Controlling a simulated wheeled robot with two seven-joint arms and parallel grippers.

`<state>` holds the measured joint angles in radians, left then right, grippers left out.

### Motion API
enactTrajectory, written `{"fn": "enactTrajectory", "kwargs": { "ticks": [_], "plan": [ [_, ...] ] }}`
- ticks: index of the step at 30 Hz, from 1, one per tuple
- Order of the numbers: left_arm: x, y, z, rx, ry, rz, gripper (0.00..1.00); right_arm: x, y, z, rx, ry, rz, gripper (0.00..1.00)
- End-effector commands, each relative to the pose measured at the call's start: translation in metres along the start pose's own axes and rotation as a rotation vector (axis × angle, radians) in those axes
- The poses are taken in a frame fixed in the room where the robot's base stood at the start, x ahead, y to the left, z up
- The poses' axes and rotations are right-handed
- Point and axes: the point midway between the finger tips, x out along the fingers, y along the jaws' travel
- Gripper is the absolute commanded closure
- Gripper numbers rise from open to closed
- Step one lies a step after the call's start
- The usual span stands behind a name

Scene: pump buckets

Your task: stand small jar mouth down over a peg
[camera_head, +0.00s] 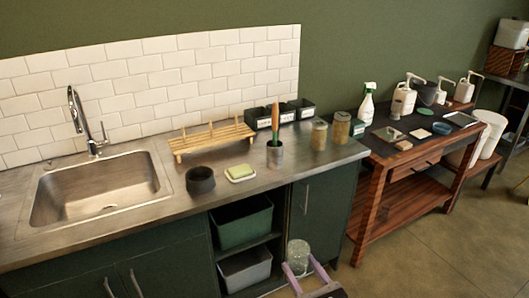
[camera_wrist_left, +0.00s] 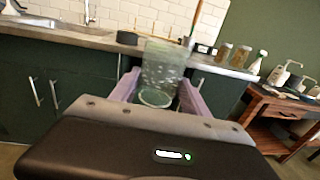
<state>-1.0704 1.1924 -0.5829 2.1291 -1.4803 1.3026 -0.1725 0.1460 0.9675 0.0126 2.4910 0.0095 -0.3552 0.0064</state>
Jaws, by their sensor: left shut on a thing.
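A clear glass small jar (camera_head: 298,252) is held low in front of the dark green cabinet, below the counter's front edge. My left gripper (camera_head: 303,266) has its two pale purple fingers shut on the jar's sides. In the left wrist view the jar (camera_wrist_left: 163,67) stands between the fingers, with a greenish round end (camera_wrist_left: 155,97) towards the wrist. I cannot tell whether that end is the mouth or the base. The wooden peg rack (camera_head: 213,138) stands on the counter against the tiles, with several upright pegs and no jar on them. My right gripper is not in view.
The sink (camera_head: 95,190) is left. Black bins (camera_head: 300,112) and two lidded jars (camera_head: 319,134) stand right.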

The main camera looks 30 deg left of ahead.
Motion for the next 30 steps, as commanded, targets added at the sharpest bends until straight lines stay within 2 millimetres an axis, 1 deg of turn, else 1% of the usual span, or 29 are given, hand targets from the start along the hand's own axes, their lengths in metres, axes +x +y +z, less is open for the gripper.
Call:
{"fn": "enactTrajectory", "kwargs": {
  "ticks": [1,2,3,5,7,8,9,10,13,14,15,17,18,19,21,24,27,30],
  "plan": [
    [0.006,-0.009,-0.009,-0.006,0.003,0.002,1.00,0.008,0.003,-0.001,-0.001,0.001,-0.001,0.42],
    [0.010,-0.015,-0.011,-0.007,0.003,0.001,1.00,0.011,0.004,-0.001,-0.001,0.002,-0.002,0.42],
    [0.017,-0.025,-0.013,-0.009,0.004,-0.003,1.00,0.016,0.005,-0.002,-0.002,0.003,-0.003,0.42],
    [0.032,-0.041,-0.010,-0.014,0.003,-0.009,1.00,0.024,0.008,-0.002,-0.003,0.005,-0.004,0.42],
    [0.058,-0.058,0.004,-0.019,0.001,-0.016,1.00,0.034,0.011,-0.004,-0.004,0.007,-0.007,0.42],
    [0.070,-0.063,0.013,-0.019,0.000,-0.019,1.00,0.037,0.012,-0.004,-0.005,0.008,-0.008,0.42],
    [0.088,-0.067,0.027,-0.020,-0.002,-0.018,1.00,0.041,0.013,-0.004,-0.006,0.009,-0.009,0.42],
    [0.102,-0.068,0.038,-0.020,-0.002,-0.016,1.00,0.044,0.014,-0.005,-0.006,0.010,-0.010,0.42],
    [0.146,-0.063,0.080,-0.021,-0.004,-0.001,1.00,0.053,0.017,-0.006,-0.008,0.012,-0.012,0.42],
    [0.158,-0.060,0.093,-0.020,-0.005,0.005,1.00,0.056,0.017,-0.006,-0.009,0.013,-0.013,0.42],
    [0.173,-0.054,0.110,-0.019,-0.007,0.015,1.00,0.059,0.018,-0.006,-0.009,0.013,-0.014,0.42],
    [0.194,-0.043,0.134,-0.017,-0.007,0.032,1.00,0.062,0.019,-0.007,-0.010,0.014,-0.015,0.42],
    [0.206,-0.035,0.149,-0.015,-0.008,0.044,1.00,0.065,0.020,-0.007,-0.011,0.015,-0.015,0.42],
    [0.213,-0.029,0.159,-0.014,-0.007,0.052,1.00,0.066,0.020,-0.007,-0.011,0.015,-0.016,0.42],
    [0.228,-0.016,0.180,-0.010,-0.007,0.071,1.00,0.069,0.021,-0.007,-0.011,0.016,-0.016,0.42],
    [0.240,-0.003,0.199,-0.005,-0.006,0.090,1.00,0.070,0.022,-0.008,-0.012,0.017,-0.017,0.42],
    [0.246,0.004,0.209,-0.002,-0.005,0.100,1.00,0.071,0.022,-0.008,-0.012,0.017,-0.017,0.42],
    [0.247,0.006,0.213,0.000,-0.004,0.103,1.00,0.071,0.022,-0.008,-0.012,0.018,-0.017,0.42]
  ]
}}
